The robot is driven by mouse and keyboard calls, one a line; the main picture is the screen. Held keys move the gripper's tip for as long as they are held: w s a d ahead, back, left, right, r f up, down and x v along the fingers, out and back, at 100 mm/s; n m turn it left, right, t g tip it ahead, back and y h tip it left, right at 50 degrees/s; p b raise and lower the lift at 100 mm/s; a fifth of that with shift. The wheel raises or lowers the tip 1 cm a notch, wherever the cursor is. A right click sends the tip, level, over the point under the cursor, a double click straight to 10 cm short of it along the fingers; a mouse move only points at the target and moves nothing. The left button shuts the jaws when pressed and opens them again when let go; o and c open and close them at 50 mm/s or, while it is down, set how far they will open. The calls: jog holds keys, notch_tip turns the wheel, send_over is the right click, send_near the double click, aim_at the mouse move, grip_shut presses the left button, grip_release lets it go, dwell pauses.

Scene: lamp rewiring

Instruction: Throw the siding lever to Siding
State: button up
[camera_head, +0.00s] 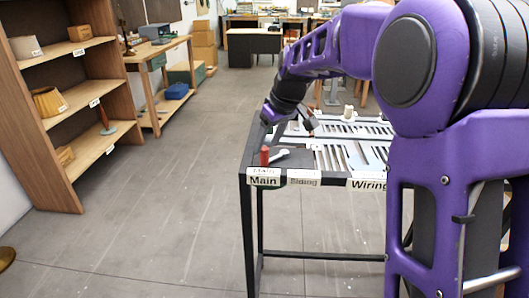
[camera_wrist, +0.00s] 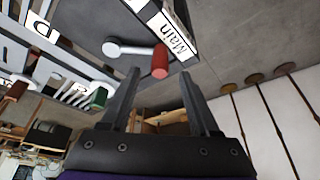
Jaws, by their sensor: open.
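The siding lever has a red handle (camera_head: 264,155) and a pale grey arm (camera_head: 281,154). It lies at the near left corner of the tabletop, with the handle toward the "Main" label (camera_head: 263,177). The "Siding" label (camera_head: 303,178) is just right of it on the front edge. In the wrist view, the red handle (camera_wrist: 160,62) shows beyond the open fingers of my gripper (camera_wrist: 160,76), and the grey arm (camera_wrist: 124,48) runs left from it. My gripper is empty. Contact with the handle is not visible.
The black-framed table (camera_head: 244,215) carries pale slotted strips (camera_head: 345,155) and a "Wiring" label (camera_head: 368,185). A green block (camera_wrist: 98,98) stands on the tabletop in the wrist view. Wooden shelves (camera_head: 75,110) stand at the left; the floor between is clear.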

aim_at(265, 149)
jog(key=shift+x, duration=2)
grip_shut()
